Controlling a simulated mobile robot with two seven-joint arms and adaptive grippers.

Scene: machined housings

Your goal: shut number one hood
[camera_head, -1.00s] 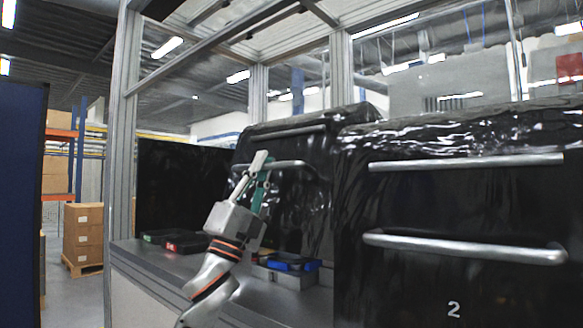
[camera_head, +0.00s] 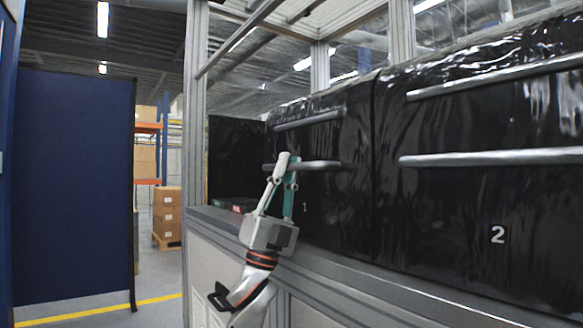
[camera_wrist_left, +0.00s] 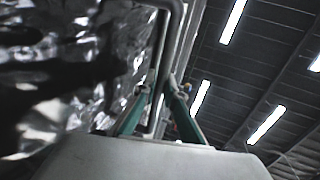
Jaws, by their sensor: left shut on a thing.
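The number one hood (camera_head: 345,190) is a glossy black cover with a small "1" on its front, left of the number two hood (camera_head: 450,210). Its front reaches down close to the counter edge. It has an upper bar (camera_head: 307,120) and a lower handle (camera_head: 318,166). My left gripper (camera_head: 284,164) is shut on the left end of the lower handle. In the left wrist view the fingers (camera_wrist_left: 166,84) meet at the metal handle (camera_wrist_left: 176,35), with the crinkled black hood (camera_wrist_left: 60,75) to the left. My right gripper is out of view.
The grey counter (camera_head: 330,264) runs below the hoods. A red-and-dark item (camera_head: 240,207) lies at its left end. A metal frame post (camera_head: 195,120) stands left of the hood. A dark blue panel (camera_head: 75,190) and stacked boxes (camera_head: 167,210) are farther left.

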